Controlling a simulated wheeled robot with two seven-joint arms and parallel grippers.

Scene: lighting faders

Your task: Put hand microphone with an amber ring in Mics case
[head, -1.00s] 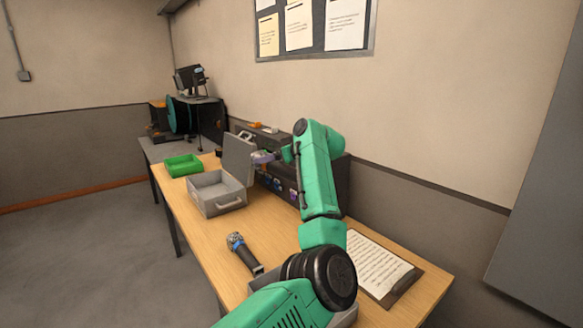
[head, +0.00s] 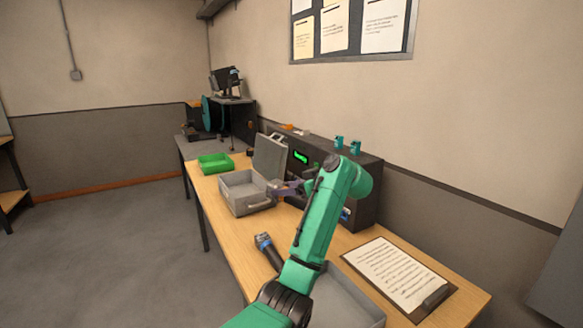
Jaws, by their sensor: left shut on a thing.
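The open grey case (head: 237,204), with its lid raised at the back, stands on the wooden table; I cannot read a label on it. My left gripper (head: 283,189) is at the right side of this case, by its lid. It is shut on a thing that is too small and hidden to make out. A hand microphone (head: 268,250) with a blue ring lies on the table in front of the case, near my left arm. I cannot see an amber ring anywhere. My right gripper is out of view.
A green tray (head: 215,168) stands behind the case. A dark rack unit (head: 362,200) with a green display stands along the wall. A grey tray (head: 350,312) is at the front beside my arm. A clipboard (head: 398,272) lies at the right edge.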

